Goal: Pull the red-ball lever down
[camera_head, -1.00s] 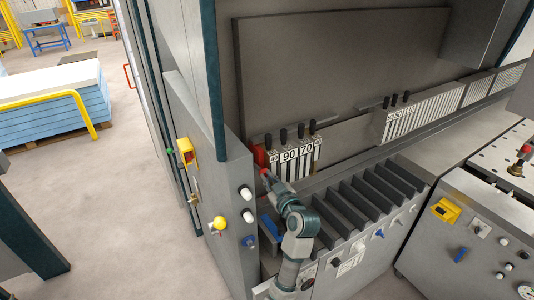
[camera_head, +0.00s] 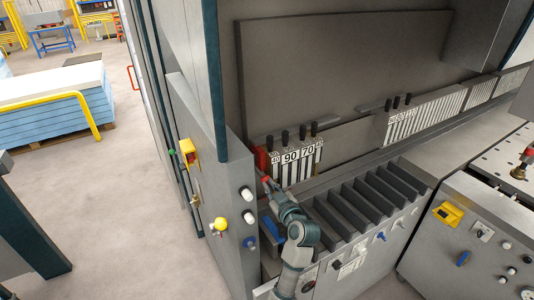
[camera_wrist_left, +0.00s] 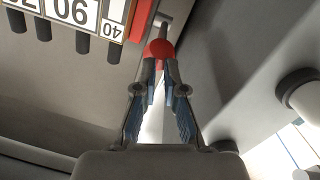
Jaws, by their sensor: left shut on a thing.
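The lever's red ball (camera_wrist_left: 161,48) sits at the tips of my left gripper (camera_wrist_left: 160,70) in the left wrist view, with the fingers closed against it from both sides. Its grey rod runs up from the ball beside a red plate (camera_wrist_left: 140,20). In the head view my left gripper (camera_head: 268,185) is just below the red plate (camera_head: 261,158), left of the number scale (camera_head: 291,156). There the ball is small and largely covered by the fingers. My right gripper is not in view.
A grey side panel (camera_head: 205,150) with white knobs (camera_head: 246,194) and a yellow ball knob (camera_head: 220,223) stands close to the left of my gripper. Several black-tipped levers (camera_head: 301,131) rise above the scale. A row of dark slots (camera_head: 365,200) lies to the right.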

